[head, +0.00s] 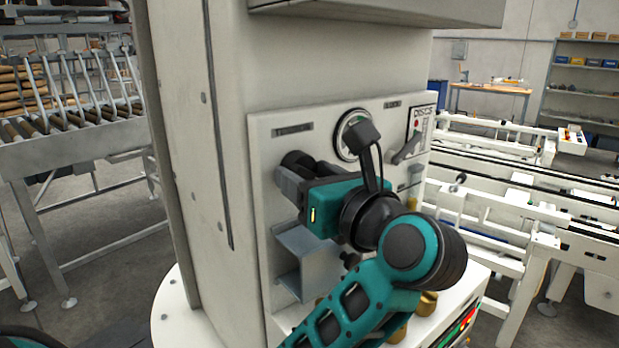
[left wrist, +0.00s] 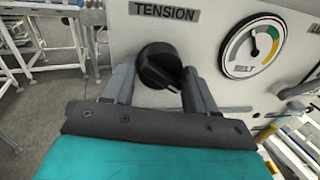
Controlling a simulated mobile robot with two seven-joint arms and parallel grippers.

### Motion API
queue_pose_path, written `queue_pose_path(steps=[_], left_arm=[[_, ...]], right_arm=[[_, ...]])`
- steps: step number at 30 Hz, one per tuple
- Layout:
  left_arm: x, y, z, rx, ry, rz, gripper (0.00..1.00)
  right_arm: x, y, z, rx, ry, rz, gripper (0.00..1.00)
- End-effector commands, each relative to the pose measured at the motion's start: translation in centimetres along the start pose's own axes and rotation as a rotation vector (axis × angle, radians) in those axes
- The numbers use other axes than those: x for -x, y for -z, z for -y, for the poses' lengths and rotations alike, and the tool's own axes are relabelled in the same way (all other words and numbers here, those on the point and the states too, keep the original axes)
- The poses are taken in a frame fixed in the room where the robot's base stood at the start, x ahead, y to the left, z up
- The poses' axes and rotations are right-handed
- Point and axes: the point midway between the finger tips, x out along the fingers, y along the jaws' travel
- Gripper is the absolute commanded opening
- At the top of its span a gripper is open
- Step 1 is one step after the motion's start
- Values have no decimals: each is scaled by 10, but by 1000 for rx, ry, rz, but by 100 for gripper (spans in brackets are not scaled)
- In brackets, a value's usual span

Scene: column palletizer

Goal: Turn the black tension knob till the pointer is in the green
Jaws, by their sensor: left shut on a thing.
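The black tension knob (left wrist: 158,66) sits under the TENSION label on the white panel. It also shows in the head view (head: 297,160), partly behind the gripper. My left gripper (left wrist: 160,84) has one grey finger on each side of the knob and is shut on it; it also shows in the head view (head: 288,178). The round BELT gauge (left wrist: 253,46) is right of the knob, with grey, green and yellow bands. Its thin pointer seems to stand near the top, left of the green, but it is small. In the head view my wrist partly covers the gauge (head: 348,128). My right gripper is not in view.
A lever (head: 407,150) beside a DISCS sign is right of the gauge. A grey open bracket (head: 300,255) juts from the panel below the knob. A roller conveyor (head: 70,135) is at left and white rails (head: 500,165) at right.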

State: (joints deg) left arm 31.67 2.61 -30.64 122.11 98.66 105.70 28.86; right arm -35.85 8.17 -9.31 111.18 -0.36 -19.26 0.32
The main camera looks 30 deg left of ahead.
Motion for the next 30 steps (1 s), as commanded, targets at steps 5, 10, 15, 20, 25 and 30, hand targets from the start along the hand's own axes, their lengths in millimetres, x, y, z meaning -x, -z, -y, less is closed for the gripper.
queue_pose_path(steps=[5,10,15,20,25,30], left_arm=[[0,1,-1,-101,0,-19,26],[1,0,-1,-220,1,-33,26],[0,0,-1,-328,1,-45,26],[0,-1,-1,-403,1,-53,26],[0,-1,-1,-449,1,-57,26],[0,-2,-1,-464,1,-58,26]], right_arm=[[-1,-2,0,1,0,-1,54],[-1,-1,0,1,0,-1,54],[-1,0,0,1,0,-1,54],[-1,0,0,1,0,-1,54],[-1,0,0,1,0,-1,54],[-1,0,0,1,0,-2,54]])
